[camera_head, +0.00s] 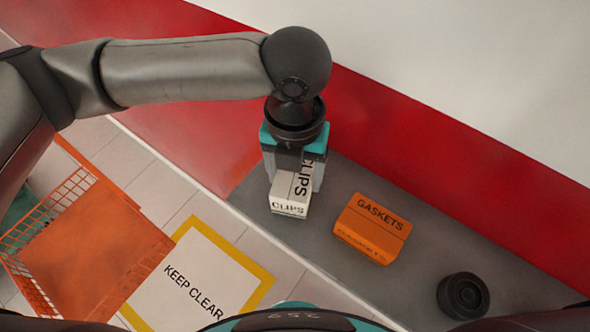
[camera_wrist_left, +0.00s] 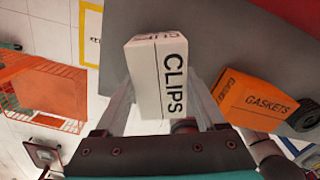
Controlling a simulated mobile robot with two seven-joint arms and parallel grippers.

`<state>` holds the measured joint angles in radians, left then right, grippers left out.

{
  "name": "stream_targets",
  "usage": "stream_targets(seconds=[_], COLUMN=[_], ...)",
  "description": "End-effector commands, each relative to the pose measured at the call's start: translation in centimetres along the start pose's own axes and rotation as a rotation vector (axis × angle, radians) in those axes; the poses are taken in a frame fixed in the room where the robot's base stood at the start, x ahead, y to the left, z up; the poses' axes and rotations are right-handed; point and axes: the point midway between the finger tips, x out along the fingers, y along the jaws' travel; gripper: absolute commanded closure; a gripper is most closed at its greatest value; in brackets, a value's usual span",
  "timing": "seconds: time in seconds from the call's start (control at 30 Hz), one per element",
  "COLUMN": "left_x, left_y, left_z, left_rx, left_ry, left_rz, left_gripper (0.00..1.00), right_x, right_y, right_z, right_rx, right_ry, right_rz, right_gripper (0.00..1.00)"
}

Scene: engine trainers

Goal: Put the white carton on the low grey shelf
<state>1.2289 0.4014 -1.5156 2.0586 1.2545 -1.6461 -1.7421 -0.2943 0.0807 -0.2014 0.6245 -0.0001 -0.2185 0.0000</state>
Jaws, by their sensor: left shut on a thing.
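The white carton (camera_head: 290,196), marked CLIPS, is between the fingers of my left gripper (camera_head: 296,178). The gripper is shut on it, pointing down. In the left wrist view the carton (camera_wrist_left: 158,80) sits between the two pale fingers, its CLIPS face showing. The low grey shelf (camera_head: 337,187) runs from the middle to the lower right in the head view. The carton shows over the shelf's left end. I cannot tell whether its underside touches the shelf. My right gripper is not in view.
An orange GASKETS box (camera_head: 372,228) and a round black part (camera_head: 463,296) stand on the shelf to the right of the carton. An orange wire basket (camera_head: 90,250) and a KEEP CLEAR floor marking (camera_head: 200,275) lie to the left. A red-and-white wall (camera_head: 430,130) is behind the shelf.

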Motion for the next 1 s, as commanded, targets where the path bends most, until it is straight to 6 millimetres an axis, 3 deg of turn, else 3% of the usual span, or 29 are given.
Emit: stream_targets(seconds=[0.3,0.33,0.57,0.83,1.0], left_x=[0.2,0.3,0.2,0.1,-1.8], left_y=[0.0,0.0,0.0,0.0,0.0], left_z=[0.0,0.0,0.0,0.0,0.1], left_rx=[0.000,0.000,0.000,0.000,0.001], left_ry=[-0.001,0.001,0.000,-0.001,-0.004], left_rz=[0.000,0.000,0.000,0.000,0.000], left_gripper=[1.00,0.27,0.01,0.00,0.00], right_x=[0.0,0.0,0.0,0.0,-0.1], right_y=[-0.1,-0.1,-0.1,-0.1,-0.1], right_z=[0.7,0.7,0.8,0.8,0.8], right_rx=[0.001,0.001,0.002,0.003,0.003], right_ry=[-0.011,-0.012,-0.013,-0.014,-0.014], right_rz=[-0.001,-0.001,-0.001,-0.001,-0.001], right_gripper=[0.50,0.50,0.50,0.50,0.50])
